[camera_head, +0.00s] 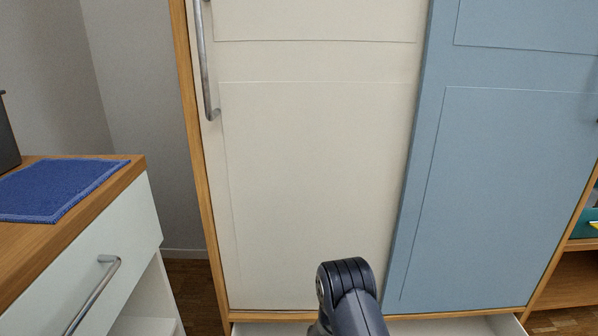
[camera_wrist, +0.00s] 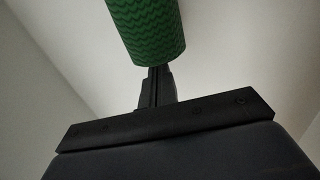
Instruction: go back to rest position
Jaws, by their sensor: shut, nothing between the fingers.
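My gripper (camera_wrist: 155,85) shows in the wrist view, with its two dark fingers together and nothing between them. A green cylinder with a wavy pattern (camera_wrist: 146,25) is just past the fingertips, overlapping them in the picture. I cannot tell whether they touch. Pale surfaces lie around it. In the head view only a dark joint of my arm shows at the bottom centre, and my gripper is hidden. An open white drawer (camera_head: 460,326) shows at the bottom edge, below the cabinet doors.
A tall cabinet with a cream door (camera_head: 310,180) and a blue door (camera_head: 490,190) stands ahead, both shut. At left, a wood-topped counter (camera_head: 122,177) carries a blue mat (camera_head: 60,188) and has a drawer handle (camera_head: 95,295). An open wooden shelf (camera_head: 575,290) is at right.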

